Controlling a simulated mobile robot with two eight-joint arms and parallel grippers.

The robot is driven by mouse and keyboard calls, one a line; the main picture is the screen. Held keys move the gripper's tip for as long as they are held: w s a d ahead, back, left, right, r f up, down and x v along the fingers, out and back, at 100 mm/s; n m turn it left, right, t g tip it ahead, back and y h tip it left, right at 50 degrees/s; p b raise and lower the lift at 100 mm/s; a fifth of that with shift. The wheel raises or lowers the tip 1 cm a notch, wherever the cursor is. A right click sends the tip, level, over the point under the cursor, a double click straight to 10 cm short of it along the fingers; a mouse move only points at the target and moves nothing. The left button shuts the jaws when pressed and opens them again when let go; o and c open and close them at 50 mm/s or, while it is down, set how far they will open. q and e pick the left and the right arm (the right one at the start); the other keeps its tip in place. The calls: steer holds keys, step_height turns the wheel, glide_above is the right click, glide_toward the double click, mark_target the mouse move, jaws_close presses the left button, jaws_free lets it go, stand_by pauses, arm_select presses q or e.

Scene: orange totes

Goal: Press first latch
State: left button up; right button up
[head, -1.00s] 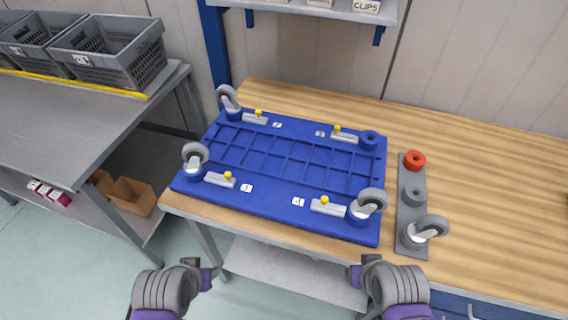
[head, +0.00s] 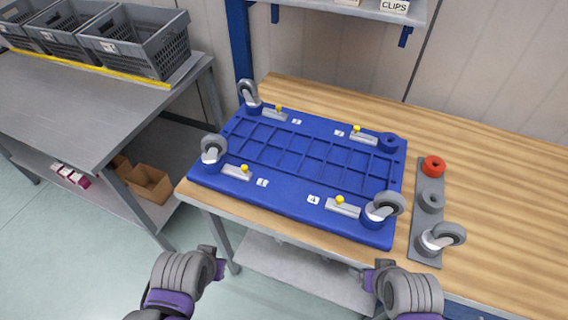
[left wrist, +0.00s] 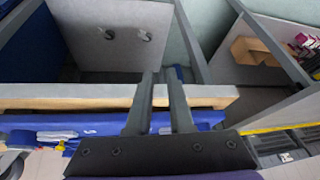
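A blue platform (head: 290,205) lies on the wooden workbench. It carries several grey latches with yellow knobs, beside number labels. The latch by label 1 (head: 237,172) is at the front left, beside a caster (head: 213,152). Other latches are at the back left (head: 275,114), back right (head: 363,138) and front right (head: 342,208). My left gripper (head: 218,262) is in front of the bench, apart from the platform; its fingers stand apart and empty in the left wrist view (left wrist: 160,105). My right gripper (head: 372,277) is also in front of the bench; its finger gap is unclear.
Casters also stand at the back left (head: 249,96) and front right (head: 383,208) corners; the back right socket (head: 389,142) is empty. A grey holder (head: 427,215) with a red ring and a caster lies to the right. A grey table (head: 90,110) with bins is at left.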

arm_select(q)
steer(key=shift+w+f+m+y, duration=0.15)
steer(key=shift+f+m+y, duration=0.05)
steer(key=shift+m, duration=0.35)
steer(key=shift+w+f+m+y, duration=0.15)
steer(key=shift+m+y, duration=0.05)
steer(key=shift+m, duration=0.35)
jaws_close()
steer(key=m+t+y+b, duration=0.6)
steer(key=m+y, duration=0.4)
steer(key=m, duration=1.4)
glide_toward(246, 169)
steer(key=v, duration=0.7)
steer(key=shift+d, duration=0.15)
steer(key=x, duration=1.4)
